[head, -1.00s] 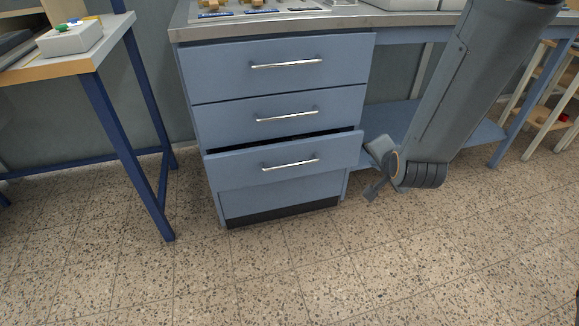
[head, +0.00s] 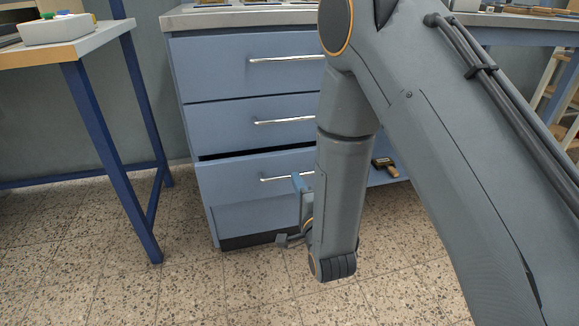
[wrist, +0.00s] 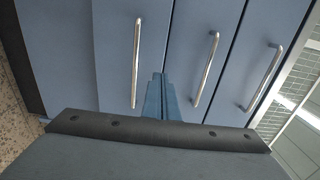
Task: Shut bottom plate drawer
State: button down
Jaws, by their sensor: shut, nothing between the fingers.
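The bottom plate drawer (head: 235,180) is the lowest drawer with a handle in the blue cabinet. It stands partly open, with a dark gap above its front's top edge. Its silver bar handle (head: 272,179) is partly hidden by my arm, and a long handle also shows in the wrist view (wrist: 137,62). My gripper (head: 298,181) is in front of this drawer's right part, close to the handle's right end. In the wrist view my gripper (wrist: 160,82) has its blue fingers together and empty, pointing at the drawer fronts. I cannot tell whether they touch.
The middle drawer (head: 225,122) and top drawer (head: 215,65) look closed. A side table (head: 75,50) with blue legs stands at left. A dark and tan object (head: 384,166) lies on the blue shelf at right. The speckled floor in front is clear.

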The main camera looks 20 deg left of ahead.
aim_at(286, 156)
jog(key=b+x, duration=0.3)
jog(key=x, duration=0.6)
jog(key=shift+w+f, duration=0.1)
jog(key=shift+w, duration=0.15)
jog(key=x, duration=0.4)
jog(key=shift+w+a, duration=0.2)
jog(key=shift+w+a+r, duration=0.15)
jog(key=shift+w+r, duration=0.05)
jog(key=shift+r, duration=0.05)
jog(key=shift+s, duration=0.1)
